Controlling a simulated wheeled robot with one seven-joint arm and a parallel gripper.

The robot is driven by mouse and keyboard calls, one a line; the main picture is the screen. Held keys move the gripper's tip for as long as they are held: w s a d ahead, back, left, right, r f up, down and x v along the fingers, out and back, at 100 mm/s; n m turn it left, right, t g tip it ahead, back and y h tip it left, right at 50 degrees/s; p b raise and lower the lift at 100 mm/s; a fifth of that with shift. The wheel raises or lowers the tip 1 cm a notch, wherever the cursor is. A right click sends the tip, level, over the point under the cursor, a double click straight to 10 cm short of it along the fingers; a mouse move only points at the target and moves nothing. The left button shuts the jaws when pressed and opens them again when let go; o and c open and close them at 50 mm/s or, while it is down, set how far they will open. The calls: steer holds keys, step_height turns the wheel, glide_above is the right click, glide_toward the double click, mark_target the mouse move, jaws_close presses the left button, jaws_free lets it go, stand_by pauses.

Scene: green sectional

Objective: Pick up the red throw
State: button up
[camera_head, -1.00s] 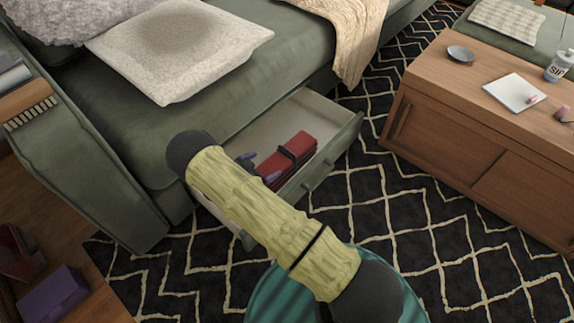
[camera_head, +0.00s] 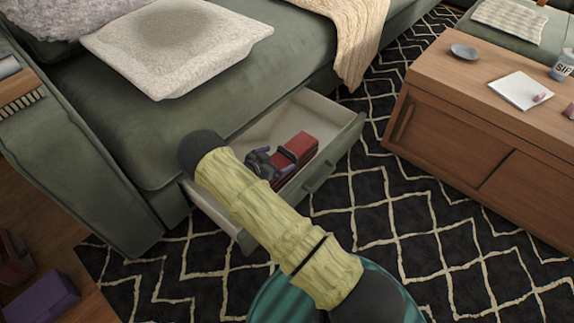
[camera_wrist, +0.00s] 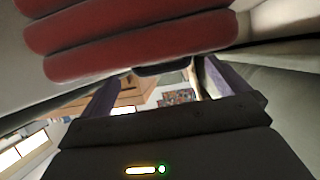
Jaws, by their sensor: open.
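The red throw (camera_head: 303,146) lies folded inside the open drawer under the green sofa. Its rounded red folds (camera_wrist: 135,38) fill the top of the wrist view, close to the jaws. My gripper (camera_head: 276,160) is down in the drawer at the throw's left end, partly covering it in the head view. In the wrist view, my gripper (camera_wrist: 155,84) has its two purple fingers spread apart, with no cloth visible between them. Whether a finger touches the throw I cannot tell.
The pale drawer (camera_head: 338,112) stands pulled out from the sofa (camera_head: 110,130), its walls around my gripper. A wooden coffee table (camera_head: 460,125) stands to the right. Patterned rug (camera_head: 400,220) lies clear between them. A purple box (camera_head: 42,296) is at lower left.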

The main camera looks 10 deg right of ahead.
mark_target(286, 154)
steer(key=b+x, duration=0.2)
steer(key=x, duration=0.1)
steer(key=shift+f, duration=0.3)
steer(key=shift+w+d, duration=0.2)
steer(key=shift+w, duration=0.05)
steer(key=shift+r, duration=0.1)
steer(key=shift+c, duration=0.4)
steer(key=c, duration=1.4)
steer(key=shift+r, duration=0.15)
step_height(286, 154, up, 10)
steer(key=p, duration=0.6)
